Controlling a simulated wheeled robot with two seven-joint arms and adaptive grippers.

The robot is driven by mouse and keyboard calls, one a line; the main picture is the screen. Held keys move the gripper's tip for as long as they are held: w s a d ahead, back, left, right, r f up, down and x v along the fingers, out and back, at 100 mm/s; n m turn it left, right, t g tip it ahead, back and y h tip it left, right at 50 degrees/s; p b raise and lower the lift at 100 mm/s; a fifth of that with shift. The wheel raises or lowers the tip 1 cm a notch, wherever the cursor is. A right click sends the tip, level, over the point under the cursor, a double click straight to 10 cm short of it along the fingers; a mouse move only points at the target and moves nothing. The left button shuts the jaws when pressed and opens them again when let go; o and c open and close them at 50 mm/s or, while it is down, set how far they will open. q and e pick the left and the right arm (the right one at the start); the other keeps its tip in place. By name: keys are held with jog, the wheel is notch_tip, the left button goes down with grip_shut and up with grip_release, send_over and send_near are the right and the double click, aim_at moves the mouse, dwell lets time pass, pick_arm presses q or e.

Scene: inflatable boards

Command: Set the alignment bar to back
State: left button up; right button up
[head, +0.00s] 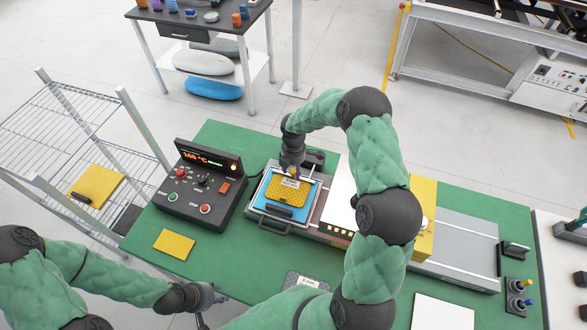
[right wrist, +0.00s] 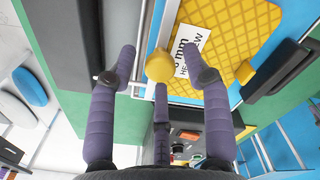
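A yellow textured board (head: 289,190) with a white label lies on a blue-edged tray. A dark bar (head: 286,211) lies along its front side; it also shows in the right wrist view (right wrist: 268,72). I cannot tell for sure which part is the alignment bar. My right gripper (head: 291,168) is over the back edge of the board. In the right wrist view its fingers (right wrist: 160,72) are spread around a yellow knob (right wrist: 159,65), with gaps at the sides. A second yellow knob (right wrist: 244,73) is near the dark bar. My left gripper (head: 215,296) hangs empty near the table's front edge.
A control box (head: 204,186) with a lit display stands left of the tray. A yellow sheet (head: 174,244) lies on the green table in front of it. A yellow-sided machine (head: 424,215) stands to the right. A wire rack (head: 75,110) is at the left.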

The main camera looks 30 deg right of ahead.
grip_shut()
jog(key=w+d, duration=0.1)
jog(key=d, duration=0.1)
jog(key=w+d+b, duration=0.1)
jog(key=w, duration=0.1)
jog(key=shift+w+d+f, duration=0.1)
jog(key=shift+d, duration=0.3)
jog(key=shift+r, duration=0.2)
jog(key=shift+o, duration=1.4)
grip_release()
jog(key=shift+w+d+f, duration=0.1)
notch_tip(320, 180, up, 12)
